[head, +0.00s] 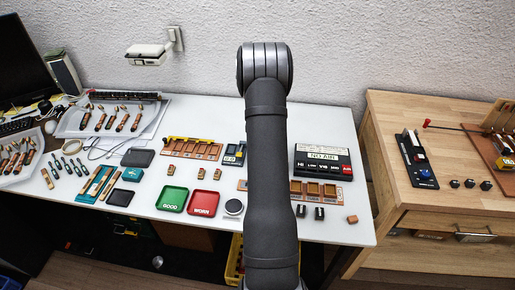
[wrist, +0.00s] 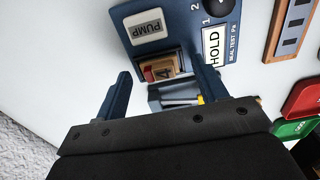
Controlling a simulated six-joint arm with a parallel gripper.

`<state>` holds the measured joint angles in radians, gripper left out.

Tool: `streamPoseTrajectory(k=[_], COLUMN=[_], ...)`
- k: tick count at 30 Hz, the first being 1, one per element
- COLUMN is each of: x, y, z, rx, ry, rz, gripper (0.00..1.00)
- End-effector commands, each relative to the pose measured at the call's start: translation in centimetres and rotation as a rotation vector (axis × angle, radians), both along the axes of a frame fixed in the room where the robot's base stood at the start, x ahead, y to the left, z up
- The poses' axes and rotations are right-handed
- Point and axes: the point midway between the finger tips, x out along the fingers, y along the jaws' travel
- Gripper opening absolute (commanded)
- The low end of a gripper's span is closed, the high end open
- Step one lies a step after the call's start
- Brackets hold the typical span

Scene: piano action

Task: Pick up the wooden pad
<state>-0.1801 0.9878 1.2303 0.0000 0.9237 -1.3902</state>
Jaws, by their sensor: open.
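A small wooden pad (wrist: 158,70) with a red strip and a "4" on it sits in a holder on a blue panel (wrist: 185,22) marked PUMP, HOLD and SEAL TEST. In the wrist view my gripper (wrist: 163,68) is open, with one dark blue finger on each side of the pad. The right finger is close to the panel's edge. I cannot tell whether either finger touches the pad. In the head view the gripper is hidden behind my arm, and the blue panel (head: 233,155) shows partly beside it.
The green GOOD tray (head: 173,198) and red WORN tray (head: 204,203) lie left of my arm. A wooden rack (head: 191,148) stands behind them. Small loose blocks (head: 351,219) lie near the front edge.

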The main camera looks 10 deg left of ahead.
Motion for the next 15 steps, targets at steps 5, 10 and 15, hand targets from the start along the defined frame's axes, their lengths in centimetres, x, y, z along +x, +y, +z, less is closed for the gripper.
streamPoseTrajectory(k=[5, 10, 15], x=[0.03, 0.02, 0.02], y=[0.01, 0.01, 0.01], z=[-0.07, -0.06, -0.05], rx=[0.000, 0.000, 0.000], ry=[-0.001, -0.001, -0.001], rz=[0.000, 0.000, 0.000], gripper=[0.65, 0.38, 0.18])
